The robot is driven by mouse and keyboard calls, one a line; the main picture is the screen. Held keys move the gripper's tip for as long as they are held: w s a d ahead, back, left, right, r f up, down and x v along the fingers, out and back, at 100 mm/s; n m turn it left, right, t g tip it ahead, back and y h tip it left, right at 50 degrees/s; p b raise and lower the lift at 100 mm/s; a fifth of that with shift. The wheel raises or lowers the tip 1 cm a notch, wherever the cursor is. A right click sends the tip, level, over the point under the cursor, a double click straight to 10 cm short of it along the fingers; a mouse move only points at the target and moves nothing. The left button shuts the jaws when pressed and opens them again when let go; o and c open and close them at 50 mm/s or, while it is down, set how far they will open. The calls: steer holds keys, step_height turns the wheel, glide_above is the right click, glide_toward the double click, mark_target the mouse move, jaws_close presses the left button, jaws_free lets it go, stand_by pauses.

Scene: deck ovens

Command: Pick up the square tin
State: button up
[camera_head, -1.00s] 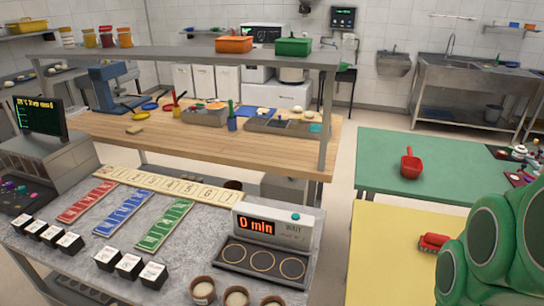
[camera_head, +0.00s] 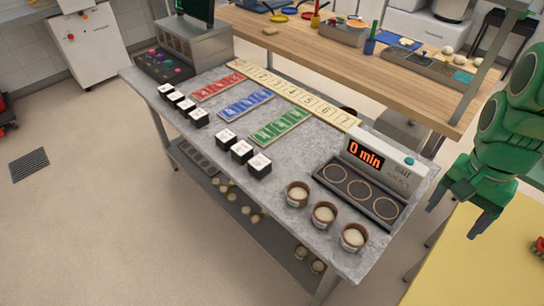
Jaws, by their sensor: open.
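Several small black square blocks with white marked tops, perhaps square tins, stand on the grey stone-topped table. One row (camera_head: 187,106) is near the table's left edge. A second group of three (camera_head: 242,151) is near the front middle. I cannot tell which of them, if any, is the square tin. My gripper (camera_head: 454,222) is at the right, pointing down over the edge of the yellow table. Its fingers are apart with nothing between them. It is well to the right of the blocks and touches none.
Three round brown pots (camera_head: 324,214) stand at the table's front right, beside a "0 min" timer unit (camera_head: 368,178). Red, blue and green strips (camera_head: 246,103) lie mid-table. Floor at the left is largely clear. A yellow tabletop (camera_head: 476,262) is at the lower right.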

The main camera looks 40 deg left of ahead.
steer(key=w+a+f, duration=0.2)
steer(key=w+a, duration=0.3)
steer(key=a, duration=0.5)
steer(key=t, duration=0.1)
glide_above(259, 162)
steer(key=shift+y, duration=0.3)
steer(key=f, duration=1.5)
steer(key=shift+w+d, duration=0.1)
steer(key=shift+w, duration=0.1)
steer(key=shift+s+a+f, duration=0.15)
steer(key=shift+s+a, duration=0.05)
steer(key=shift+a, duration=0.1)
steer(key=shift+f, duration=0.2)
steer(key=shift+d+f, duration=0.2)
steer(key=shift+f, duration=3.5)
steer(key=shift+w, duration=0.1)
